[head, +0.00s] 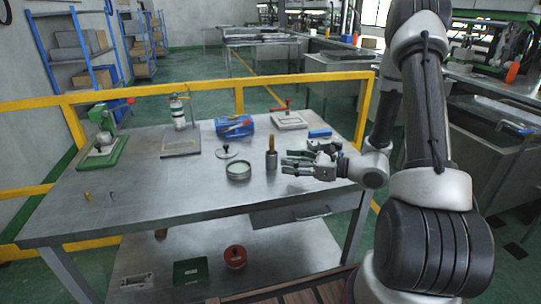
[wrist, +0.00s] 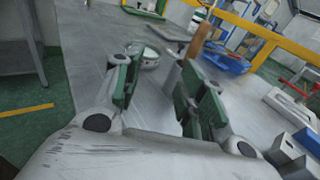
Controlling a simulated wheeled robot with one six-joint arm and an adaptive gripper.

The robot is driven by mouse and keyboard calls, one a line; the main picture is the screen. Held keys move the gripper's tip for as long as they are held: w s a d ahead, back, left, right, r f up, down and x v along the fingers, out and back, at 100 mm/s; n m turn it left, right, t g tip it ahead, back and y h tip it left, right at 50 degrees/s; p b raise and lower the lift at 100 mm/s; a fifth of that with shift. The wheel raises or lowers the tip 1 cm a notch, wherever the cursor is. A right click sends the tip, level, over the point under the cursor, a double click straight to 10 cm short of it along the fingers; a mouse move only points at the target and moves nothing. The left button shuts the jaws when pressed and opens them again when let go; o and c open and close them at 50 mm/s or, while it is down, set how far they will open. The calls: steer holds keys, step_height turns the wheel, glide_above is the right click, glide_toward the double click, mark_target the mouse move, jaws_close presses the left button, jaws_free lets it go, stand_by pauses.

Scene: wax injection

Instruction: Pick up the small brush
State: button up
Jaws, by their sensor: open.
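The small brush (head: 271,143) appears as an upright brown wooden handle rising from a grey metal cup (head: 271,161) on the metal table. Its bristles are not visible. In the wrist view the wooden handle (wrist: 199,40) shows just beyond the right finger, tilted in the picture, and the cup is partly hidden by the fingers. My gripper (head: 285,164) is open and empty, low over the table, just right of the cup in the head view. Its green-padded fingers (wrist: 160,66) point towards the cup and tin. I cannot tell whether a finger touches the cup.
A round tin (head: 238,172) stands left of the cup. A blue box (head: 235,126), a white frame with a red handle (head: 289,119) and a blue block (head: 319,133) lie behind. A green press (head: 103,145) stands far left. The table's front left (head: 150,195) is mostly clear.

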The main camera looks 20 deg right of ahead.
mark_target(272, 143)
steer(key=w+r+t, duration=0.1)
steer(key=w+d+r+m+t, duration=0.1)
steer(key=w, duration=0.1)
steer(key=shift+w+d+r+m+h, duration=0.2)
steer(key=shift+w+m+h, duration=0.1)
steer(key=shift+h, duration=0.1)
steer(key=shift+t, duration=0.3)
steer(key=x, duration=0.7)
steer(key=shift+w+a+r, duration=0.1)
steer(key=shift+w+a, duration=0.05)
steer(key=shift+a, duration=0.25)
jaws_close()
